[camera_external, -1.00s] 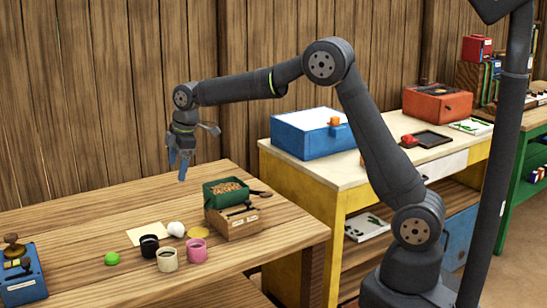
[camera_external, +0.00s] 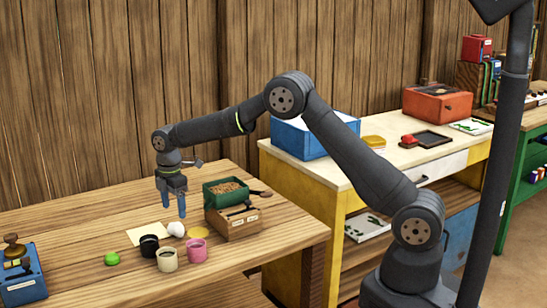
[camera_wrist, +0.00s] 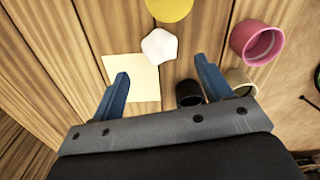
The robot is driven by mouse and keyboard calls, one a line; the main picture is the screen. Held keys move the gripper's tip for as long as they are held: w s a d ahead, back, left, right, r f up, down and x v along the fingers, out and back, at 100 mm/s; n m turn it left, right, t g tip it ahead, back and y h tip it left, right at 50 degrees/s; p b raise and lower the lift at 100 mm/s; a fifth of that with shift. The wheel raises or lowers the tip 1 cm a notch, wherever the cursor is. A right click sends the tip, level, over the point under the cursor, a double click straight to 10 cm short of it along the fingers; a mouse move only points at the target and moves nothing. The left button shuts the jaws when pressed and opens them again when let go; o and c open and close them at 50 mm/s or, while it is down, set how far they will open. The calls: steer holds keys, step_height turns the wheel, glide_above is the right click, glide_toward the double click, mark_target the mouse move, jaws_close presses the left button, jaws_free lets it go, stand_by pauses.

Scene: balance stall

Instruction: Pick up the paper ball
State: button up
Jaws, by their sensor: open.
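The paper ball (camera_external: 176,229) is a small white crumpled lump on the wooden table, between the cream paper sheet and the yellow disc. In the wrist view the paper ball (camera_wrist: 159,46) lies beyond the fingertips, between their lines and partly over the sheet's edge. My gripper (camera_external: 173,212) points down above the table, close over the ball. Its two blue fingers also show in the wrist view (camera_wrist: 161,68), apart with nothing between them.
Black (camera_external: 149,245), cream (camera_external: 167,260) and pink (camera_external: 197,250) cups stand close in front of the ball. A green lump (camera_external: 112,258) lies left.

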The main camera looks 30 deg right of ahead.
mark_target(175, 221)
steer(key=shift+w+f, duration=0.1)
steer(key=shift+f, duration=3.1)
steer(key=c, duration=1)
